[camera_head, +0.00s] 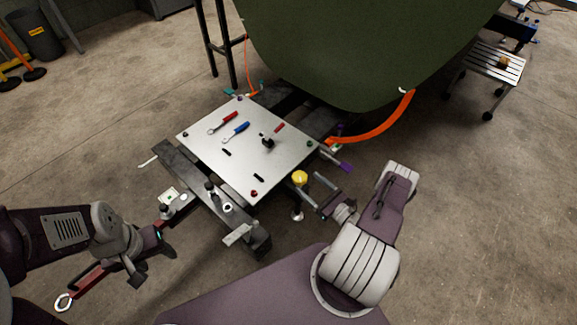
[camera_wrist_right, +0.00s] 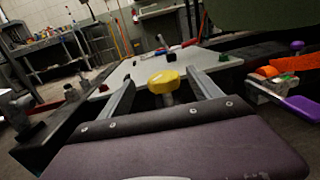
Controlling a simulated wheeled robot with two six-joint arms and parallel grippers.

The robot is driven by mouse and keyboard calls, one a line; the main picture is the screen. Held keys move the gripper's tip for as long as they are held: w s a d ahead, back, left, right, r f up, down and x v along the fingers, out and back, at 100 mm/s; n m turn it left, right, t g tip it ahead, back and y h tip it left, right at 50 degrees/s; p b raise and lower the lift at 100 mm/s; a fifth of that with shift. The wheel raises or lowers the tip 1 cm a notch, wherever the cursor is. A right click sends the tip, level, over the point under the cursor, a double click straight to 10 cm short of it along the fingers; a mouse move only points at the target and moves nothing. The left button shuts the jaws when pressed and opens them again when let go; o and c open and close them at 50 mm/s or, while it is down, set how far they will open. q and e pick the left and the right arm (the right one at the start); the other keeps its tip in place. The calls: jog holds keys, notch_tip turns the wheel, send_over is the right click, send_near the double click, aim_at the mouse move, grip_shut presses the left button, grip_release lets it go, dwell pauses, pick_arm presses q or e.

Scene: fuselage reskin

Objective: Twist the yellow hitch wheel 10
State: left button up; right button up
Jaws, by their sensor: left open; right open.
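The yellow hitch wheel (camera_head: 299,178) is a small rounded knob on an upright post at the near right corner of the cart. In the right wrist view the yellow wheel (camera_wrist_right: 163,82) shows between the two grey fingers of my right gripper (camera_wrist_right: 165,92), with visible space on both sides. My right gripper (camera_head: 313,188) is open beside the wheel in the head view, its fingers pointing toward it. My left gripper (camera_head: 172,213) is open near the cart's front left, close to the red tow bar (camera_head: 88,281); its fingertips are hard to make out.
The cart's pale plate (camera_head: 200,135) carries red and blue-handled tools and a small black fitting. A large green fuselage (camera_head: 350,45) hangs over its far side. A slatted trolley (camera_head: 492,62) stands far right.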

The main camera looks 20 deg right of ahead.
aim_at(295, 172)
jog(key=shift+s+f+h, duration=0.2)
jog(key=shift+f+h, duration=0.2)
jog(key=shift+f, duration=0.1)
jog(key=shift+w+f, duration=0.1)
jog(key=shift+f, duration=0.05)
jog(key=b+x, duration=0.4)
jog(key=x, duration=0.4)
jog(key=shift+w+a+f, duration=0.1)
jog(key=shift+w, duration=0.4)
jog(key=c, duration=1.4)
jog(key=shift+o, duration=0.2)
jog(key=shift+y, duration=0.3)
